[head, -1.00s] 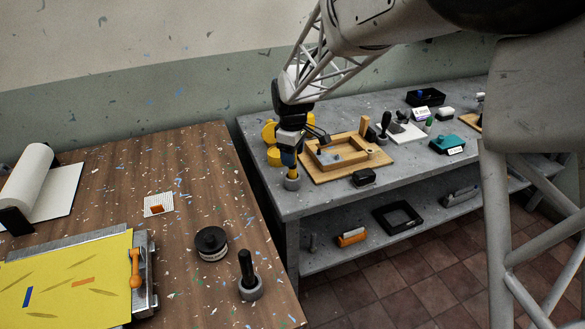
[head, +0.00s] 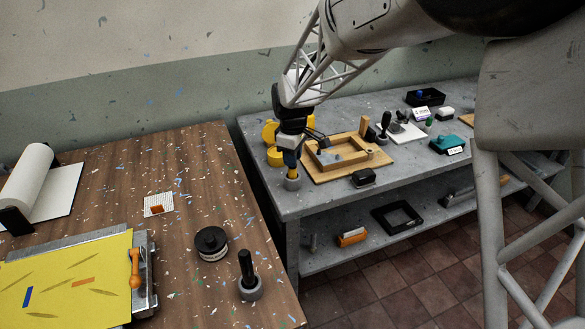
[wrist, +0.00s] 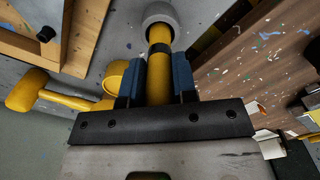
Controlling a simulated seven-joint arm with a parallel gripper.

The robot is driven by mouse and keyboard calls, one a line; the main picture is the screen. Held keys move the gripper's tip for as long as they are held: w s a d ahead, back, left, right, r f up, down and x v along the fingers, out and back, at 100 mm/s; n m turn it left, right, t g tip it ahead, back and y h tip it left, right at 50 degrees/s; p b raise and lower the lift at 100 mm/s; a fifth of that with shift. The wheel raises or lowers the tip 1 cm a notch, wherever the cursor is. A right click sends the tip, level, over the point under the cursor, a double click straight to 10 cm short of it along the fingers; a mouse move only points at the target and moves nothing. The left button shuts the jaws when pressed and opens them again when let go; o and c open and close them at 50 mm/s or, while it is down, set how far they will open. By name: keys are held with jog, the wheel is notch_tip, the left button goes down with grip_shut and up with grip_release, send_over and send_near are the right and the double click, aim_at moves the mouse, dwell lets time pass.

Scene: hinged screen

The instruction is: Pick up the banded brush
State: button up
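The banded brush (wrist: 159,38) is a yellow handle with a dark band, standing upright in a round grey holder (wrist: 158,14). In the head view the brush (head: 292,172) shows as a short yellow piece above the grey holder (head: 292,184) at the near left corner of the grey bench. My gripper (wrist: 160,72) has its blue fingers on either side of the yellow handle, and both appear to touch it. In the head view my gripper (head: 291,160) is low over the holder. The brush's lower end is hidden in the holder.
A yellow mallet (wrist: 45,92) lies close beside my gripper. A wooden frame board (head: 335,172) and a black block (head: 364,178) are to the right on the bench. The wooden table (head: 180,260) stands left, with a black-handled tool (head: 247,268) and a round tin (head: 211,243).

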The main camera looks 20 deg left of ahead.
jog(key=shift+c, duration=0.9)
jog(key=shift+r, duration=0.15)
notch_tip(320, 180, up, 10)
jog(key=shift+f, duration=0.15)
jog(key=shift+w, duration=0.1)
dwell(0.5)
